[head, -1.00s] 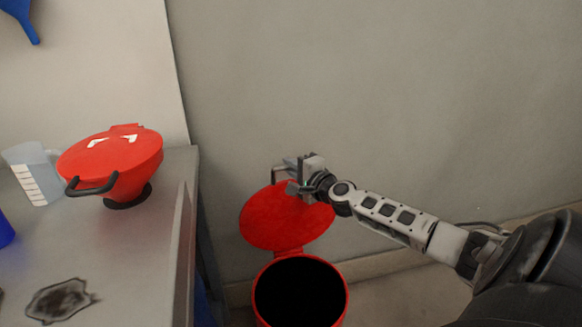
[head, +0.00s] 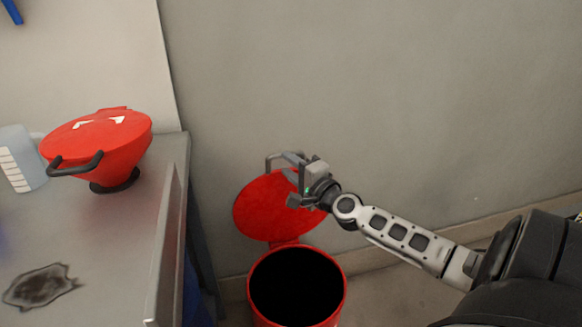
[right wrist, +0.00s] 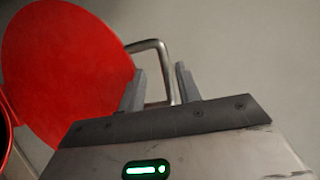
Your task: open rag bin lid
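The red rag bin (head: 255,307) stands on the floor beside the workbench, with its dark inside showing. Its round red lid (head: 262,212) is swung up and back on the hinge, leaning toward the wall; it also shows in the right wrist view (right wrist: 65,70). A grey metal handle (head: 268,162) sticks out from the lid's upper part. My right gripper (head: 296,184) is at the lid's upper right edge. In the right wrist view its fingers (right wrist: 162,88) are apart, with a bar of the handle (right wrist: 163,60) showing between them, not clamped. My left gripper is out of view.
The grey workbench (head: 120,235) is at the left, its edge close to the bin. A red funnel-shaped container (head: 118,155) with a black handle, a clear measuring jug (head: 20,160) and a dark stain (head: 40,287) are on it. The wall is close behind the lid.

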